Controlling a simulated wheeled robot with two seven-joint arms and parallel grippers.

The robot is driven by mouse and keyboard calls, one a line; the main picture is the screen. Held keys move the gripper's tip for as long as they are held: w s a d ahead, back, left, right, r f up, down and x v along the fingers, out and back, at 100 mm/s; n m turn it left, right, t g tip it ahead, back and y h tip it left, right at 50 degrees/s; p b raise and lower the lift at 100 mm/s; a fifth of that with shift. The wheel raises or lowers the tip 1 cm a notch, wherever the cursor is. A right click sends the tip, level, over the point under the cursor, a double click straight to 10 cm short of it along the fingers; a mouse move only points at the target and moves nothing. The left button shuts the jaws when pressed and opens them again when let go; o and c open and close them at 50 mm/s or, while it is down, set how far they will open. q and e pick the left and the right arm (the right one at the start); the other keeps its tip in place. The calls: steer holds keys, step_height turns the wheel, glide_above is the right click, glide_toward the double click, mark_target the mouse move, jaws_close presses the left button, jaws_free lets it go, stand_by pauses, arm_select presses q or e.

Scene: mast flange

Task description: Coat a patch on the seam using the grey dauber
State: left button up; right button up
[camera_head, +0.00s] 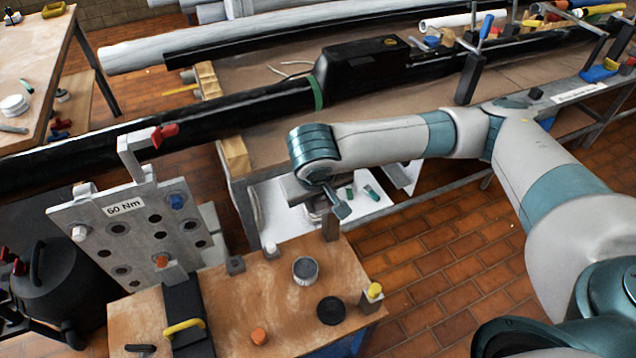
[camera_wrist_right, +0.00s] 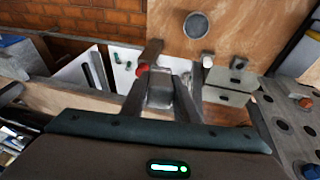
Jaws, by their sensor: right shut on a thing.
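My right gripper (camera_head: 325,203) hangs just beyond the wooden work table's back edge. It is shut on a grey piece, taken as the grey dauber (camera_wrist_right: 161,92), which shows between the fingers in the right wrist view; its far end is hard to make out. An open grey tin (camera_head: 305,270) with dark contents stands on the table, apart from the gripper. A black mast tube (camera_head: 240,110) runs behind, with a green band (camera_head: 317,92) where it meets a black housing (camera_head: 360,65). I cannot tell where the seam lies. My left gripper is not in view.
The wooden table (camera_head: 235,305) also bears a black disc (camera_head: 330,310), an orange knob (camera_head: 259,336) and a post with a yellow top (camera_head: 373,292). A grey plate marked 60 Nm (camera_head: 140,225) stands upright at left. Brick floor (camera_head: 430,260) is open at right.

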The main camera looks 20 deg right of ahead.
mark_target(326, 209)
steer(key=shift+s+d+f, duration=0.15)
steer(key=shift+d+f, duration=0.05)
steer(key=shift+f, duration=0.4)
steer(key=shift+s+d+f, duration=0.1)
steer(key=shift+d+f, duration=0.05)
steer(key=shift+f, duration=0.4)
steer(key=shift+s+d+f, duration=0.15)
steer(key=shift+d+f, duration=0.05)
steer(key=shift+f, duration=0.4)
